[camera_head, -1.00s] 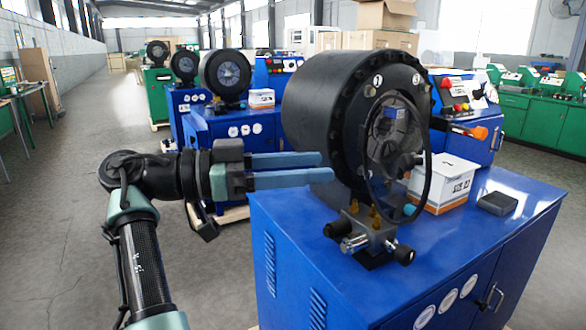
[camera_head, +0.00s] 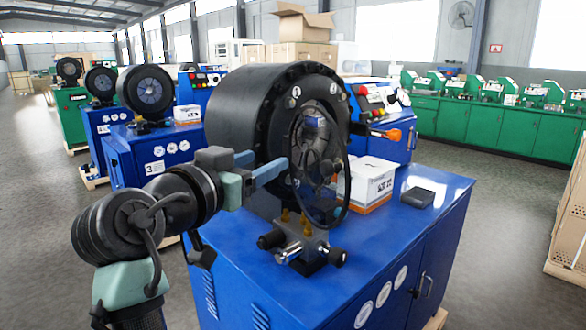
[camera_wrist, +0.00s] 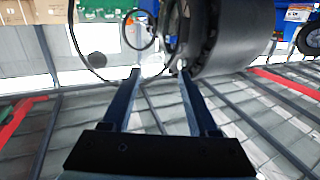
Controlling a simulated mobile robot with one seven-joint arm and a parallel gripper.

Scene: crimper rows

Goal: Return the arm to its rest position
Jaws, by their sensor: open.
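My arm reaches in from the lower left in the head view. My gripper (camera_head: 268,163) is open, with two blue fingers pointing right toward the big black crimper (camera_head: 235,120). The fingers overlap the crimper's side in the picture; I cannot tell whether they touch it. In the wrist view my gripper (camera_wrist: 160,72) has its two fingers apart with nothing between them, and the crimper's dark drum (camera_wrist: 235,35) is just beyond the tips.
The crimper stands on a blue cabinet (camera_head: 400,250) with a valve block (camera_head: 300,243), a white box (camera_head: 368,183) and a dark grey block (camera_head: 417,197) on top. More crimpers stand behind at left. Stacked brown panels (camera_head: 570,215) stand at right, with open floor between.

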